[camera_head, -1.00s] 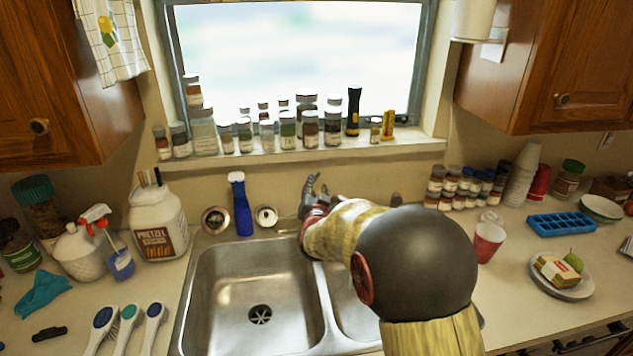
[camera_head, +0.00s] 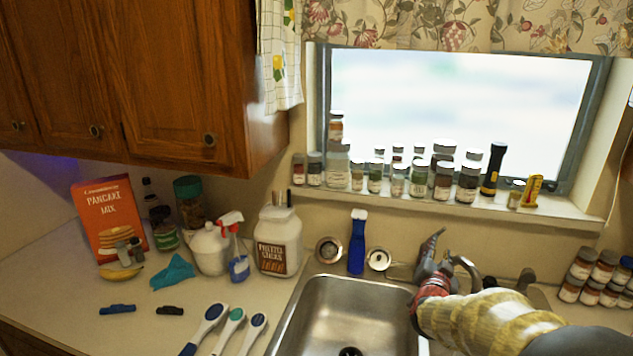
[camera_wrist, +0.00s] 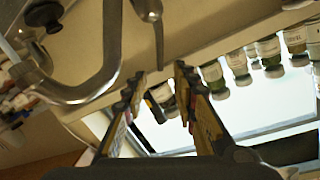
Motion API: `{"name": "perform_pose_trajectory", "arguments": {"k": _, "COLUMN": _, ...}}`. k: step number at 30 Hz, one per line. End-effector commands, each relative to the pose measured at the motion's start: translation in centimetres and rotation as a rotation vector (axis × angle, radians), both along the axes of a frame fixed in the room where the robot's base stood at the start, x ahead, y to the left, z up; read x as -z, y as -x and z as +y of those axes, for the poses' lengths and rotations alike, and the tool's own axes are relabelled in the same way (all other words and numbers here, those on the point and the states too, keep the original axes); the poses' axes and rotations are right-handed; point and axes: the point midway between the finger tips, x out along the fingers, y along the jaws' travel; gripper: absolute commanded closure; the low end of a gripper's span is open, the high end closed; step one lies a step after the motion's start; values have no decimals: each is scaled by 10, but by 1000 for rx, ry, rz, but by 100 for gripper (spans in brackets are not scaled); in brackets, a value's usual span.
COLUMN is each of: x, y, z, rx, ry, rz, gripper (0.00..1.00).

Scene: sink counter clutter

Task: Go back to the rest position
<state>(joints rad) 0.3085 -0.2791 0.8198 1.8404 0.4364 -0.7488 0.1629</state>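My gripper (camera_head: 436,243) is at the back edge of the sink (camera_head: 345,310), beside the faucet (camera_head: 466,268), with my arm reaching in from the lower right. In the wrist view my gripper (camera_wrist: 160,82) has its two fingers apart, with no object held between them. The curved faucet (camera_wrist: 110,60) is close to the left finger in that view. I cannot tell whether they touch.
Several jars and a flashlight (camera_head: 493,168) line the window sill behind my gripper. A blue bottle (camera_head: 357,242) stands left of it, and stacked spice jars (camera_head: 590,275) stand right. Brushes (camera_head: 231,328) and a pretzel jar (camera_head: 277,240) are on the left counter.

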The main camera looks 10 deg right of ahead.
Motion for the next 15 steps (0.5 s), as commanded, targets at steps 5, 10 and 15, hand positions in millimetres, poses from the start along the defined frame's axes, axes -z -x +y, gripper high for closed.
{"name": "perform_pose_trajectory", "arguments": {"k": 5, "x": 44, "y": 0, "z": 17, "rx": -63, "ry": -60, "rz": 147, "gripper": 72}}
{"name": "perform_pose_trajectory", "arguments": {"k": 10, "x": 112, "y": 31, "z": 65, "rx": -206, "ry": -157, "rz": 437, "gripper": 72}}
{"name": "perform_pose_trajectory", "arguments": {"k": 15, "x": 127, "y": 87, "z": 126, "rx": -374, "ry": -209, "rz": 695, "gripper": 72}}
